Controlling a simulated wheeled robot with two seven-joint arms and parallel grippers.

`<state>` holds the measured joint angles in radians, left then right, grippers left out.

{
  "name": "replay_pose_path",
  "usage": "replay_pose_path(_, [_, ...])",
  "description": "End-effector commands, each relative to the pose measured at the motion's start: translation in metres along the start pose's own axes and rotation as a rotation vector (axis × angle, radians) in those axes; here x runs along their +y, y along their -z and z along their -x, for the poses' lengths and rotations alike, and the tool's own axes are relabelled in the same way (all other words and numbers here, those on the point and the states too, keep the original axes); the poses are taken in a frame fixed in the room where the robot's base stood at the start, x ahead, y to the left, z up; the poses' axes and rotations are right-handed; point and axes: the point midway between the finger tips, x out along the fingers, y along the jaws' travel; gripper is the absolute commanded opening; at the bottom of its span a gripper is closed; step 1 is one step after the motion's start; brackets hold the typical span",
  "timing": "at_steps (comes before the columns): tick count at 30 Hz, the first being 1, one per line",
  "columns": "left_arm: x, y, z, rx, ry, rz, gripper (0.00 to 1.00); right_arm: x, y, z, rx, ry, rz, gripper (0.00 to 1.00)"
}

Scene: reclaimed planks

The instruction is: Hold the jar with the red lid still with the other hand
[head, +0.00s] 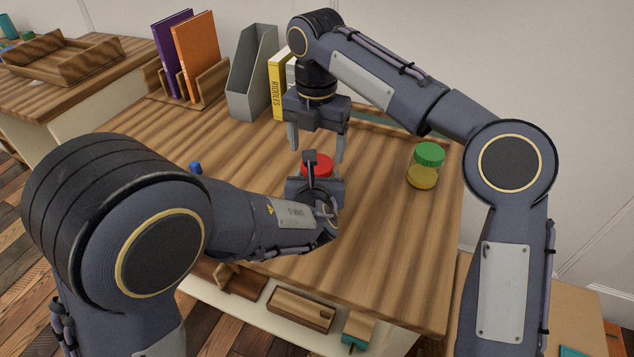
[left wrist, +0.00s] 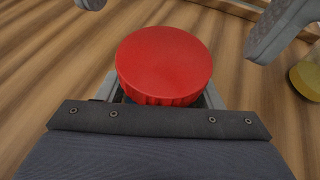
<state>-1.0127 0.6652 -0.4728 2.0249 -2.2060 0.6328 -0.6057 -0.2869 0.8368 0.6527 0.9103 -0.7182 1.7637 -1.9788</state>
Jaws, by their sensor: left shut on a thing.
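The jar with the red lid (head: 318,163) stands on the wooden table; its body is mostly hidden behind my left gripper (head: 315,180). The red lid (left wrist: 165,65) fills the middle of the left wrist view, with the left fingers on both sides just below it. My left gripper is shut on this jar. My right gripper (head: 316,148) points down from above, open and empty. Its two fingers are spread wide, one on each side of the lid, with a visible gap to it in the left wrist view.
A jar with a green lid (head: 428,156) and yellow contents stands to the right on the table (head: 390,250). A grey file holder (head: 252,75), a yellow book (head: 278,85) and a rack with purple and orange books (head: 196,45) stand at the back. A small blue thing (head: 195,168) is at the left.

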Motion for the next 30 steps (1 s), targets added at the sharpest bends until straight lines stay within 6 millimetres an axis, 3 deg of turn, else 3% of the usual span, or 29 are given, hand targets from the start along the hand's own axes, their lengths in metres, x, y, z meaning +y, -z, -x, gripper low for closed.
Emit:
replay_pose_path(7, [0.0,0.0,0.0,0.0,0.0,0.0,0.0,0.0,0.0,-0.031,0.002,0.001,-0.001,0.75])
replay_pose_path(19, [0.0,0.0,0.0,0.0,0.0,0.0,0.0,0.0,0.0,-0.038,0.001,-0.001,0.0,0.75])
replay_pose_path(30, [0.0,0.0,0.0,-0.001,0.001,0.0,0.0,0.0,0.0,-0.037,0.0,-0.002,-0.001,0.3])
